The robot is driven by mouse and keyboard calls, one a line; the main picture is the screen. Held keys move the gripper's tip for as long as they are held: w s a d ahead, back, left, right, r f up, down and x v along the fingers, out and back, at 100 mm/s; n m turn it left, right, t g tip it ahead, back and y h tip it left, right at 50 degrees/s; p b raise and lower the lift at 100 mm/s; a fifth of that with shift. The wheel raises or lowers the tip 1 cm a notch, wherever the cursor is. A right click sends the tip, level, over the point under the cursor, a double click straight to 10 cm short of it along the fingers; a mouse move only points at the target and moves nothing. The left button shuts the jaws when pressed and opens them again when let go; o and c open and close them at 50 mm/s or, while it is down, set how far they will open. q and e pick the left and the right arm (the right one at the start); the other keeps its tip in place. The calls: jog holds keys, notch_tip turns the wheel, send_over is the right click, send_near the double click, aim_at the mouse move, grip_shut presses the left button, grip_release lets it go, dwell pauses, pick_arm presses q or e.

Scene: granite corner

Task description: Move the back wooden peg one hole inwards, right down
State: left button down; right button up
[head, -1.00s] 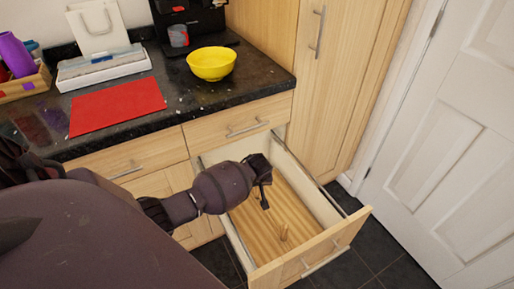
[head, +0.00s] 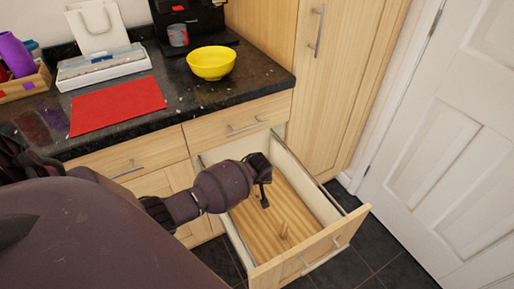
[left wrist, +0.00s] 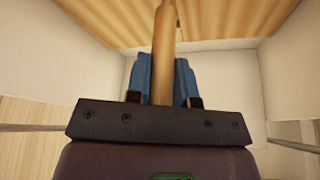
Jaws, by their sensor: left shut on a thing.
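The back wooden peg (left wrist: 163,50) is a slim, light-brown rod between the blue finger pads in the left wrist view. My left gripper (left wrist: 165,85) is shut on it, and the peg points toward the slatted wooden drawer floor. I cannot tell whether its far end is seated in a hole or just clear of one. In the head view my left gripper (head: 265,198) is inside the open drawer, low over its floor, and mostly hides this peg. A second wooden peg (head: 284,230) stands upright nearer the drawer front. My right gripper is not in view.
The open drawer (head: 330,238) has pale side walls close around my gripper. Above it, the dark counter (head: 262,82) holds a yellow bowl (head: 211,63) and a red mat (head: 117,106). Bare drawer floor (head: 262,230) lies around the front peg.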

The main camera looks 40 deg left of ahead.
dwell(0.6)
pick_arm(q)
jog(key=shift+f+b, duration=0.5)
jog(key=shift+f, duration=0.9)
dwell(0.3)
jog(key=c, duration=0.9)
grip_release()
jog(key=p+v, duration=0.4)
jog(key=v, duration=0.7)
jog(key=shift+p, duration=0.3)
jog(key=shift+w, duration=0.1)
